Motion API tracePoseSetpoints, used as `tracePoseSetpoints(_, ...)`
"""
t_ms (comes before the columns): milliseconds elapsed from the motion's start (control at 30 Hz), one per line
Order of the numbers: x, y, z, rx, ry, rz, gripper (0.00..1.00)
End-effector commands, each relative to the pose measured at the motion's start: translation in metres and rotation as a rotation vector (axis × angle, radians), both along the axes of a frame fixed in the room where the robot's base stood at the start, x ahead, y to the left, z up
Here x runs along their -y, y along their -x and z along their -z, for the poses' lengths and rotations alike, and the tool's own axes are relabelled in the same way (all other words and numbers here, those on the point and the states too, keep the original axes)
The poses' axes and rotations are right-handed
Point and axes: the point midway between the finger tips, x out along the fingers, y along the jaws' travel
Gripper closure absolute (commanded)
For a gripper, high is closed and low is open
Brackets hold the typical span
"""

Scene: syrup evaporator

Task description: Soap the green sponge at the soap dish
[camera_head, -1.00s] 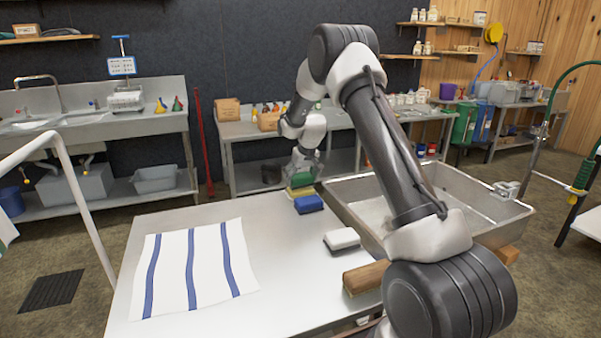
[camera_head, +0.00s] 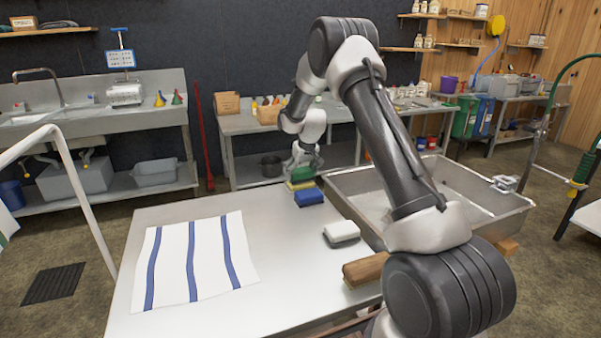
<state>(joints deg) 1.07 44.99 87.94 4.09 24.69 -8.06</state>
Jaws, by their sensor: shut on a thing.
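The green sponge (camera_head: 302,174) is at the far end of the steel table (camera_head: 285,260). My gripper (camera_head: 303,163) is over it from above, shut on it, with the fingers partly hidden at this distance. A yellow block (camera_head: 299,186) and a blue block (camera_head: 309,197) are close in front of the green sponge. I cannot tell whether the green sponge touches the yellow block or the table. A white block with a dark underside (camera_head: 341,232) lies nearer, by the basin.
A large steel basin (camera_head: 480,195) adjoins the table's right side. A wooden-backed block (camera_head: 365,270), perhaps a brush, lies near the basin's front corner, partly behind my arm. A striped cloth (camera_head: 205,262) covers the table's left part. The table between cloth and blocks is bare.

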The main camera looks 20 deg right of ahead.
Motion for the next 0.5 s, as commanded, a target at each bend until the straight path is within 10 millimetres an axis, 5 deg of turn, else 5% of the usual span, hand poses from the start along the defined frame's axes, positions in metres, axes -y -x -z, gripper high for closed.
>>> tracePoseSetpoints(500,0.0,0.0,0.0063,0.0,0.0,0.0,0.34)
